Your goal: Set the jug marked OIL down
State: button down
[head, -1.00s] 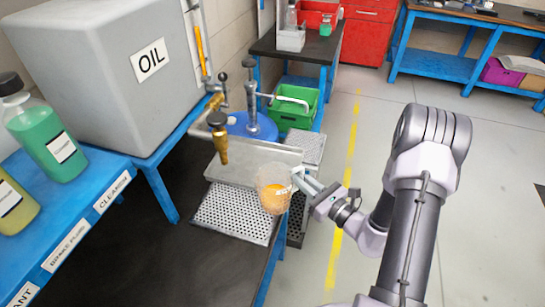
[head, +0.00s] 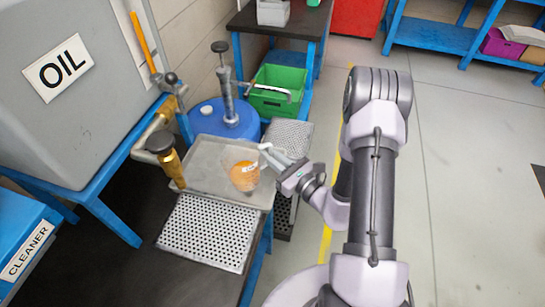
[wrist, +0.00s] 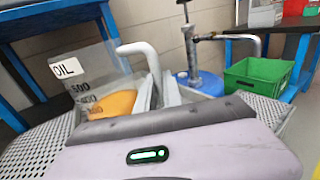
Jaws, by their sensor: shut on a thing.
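The jug marked OIL (head: 244,177) is clear, with orange liquid low inside. Its OIL label and scale numbers show in the wrist view (wrist: 105,88), where it looks tilted. My gripper (head: 271,158) is at its right side, shut on the jug by its pale handle. In the head view the jug appears over the shallow grey metal tray (head: 205,157). I cannot tell whether its base touches the tray. The jug's underside is hidden.
A perforated plate (head: 208,233) lies in front of the tray. A blue drum (head: 222,118) with a pump and a green crate (head: 278,92) stand behind.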

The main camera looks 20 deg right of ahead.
jog(key=shift+s+f+b, duration=0.2)
jog(key=shift+f+b, duration=0.25)
jog(key=shift+f, duration=0.35)
jog(key=shift+d, duration=0.15)
jog(key=shift+r, duration=0.1)
jog(key=c, duration=1.5)
grip_release()
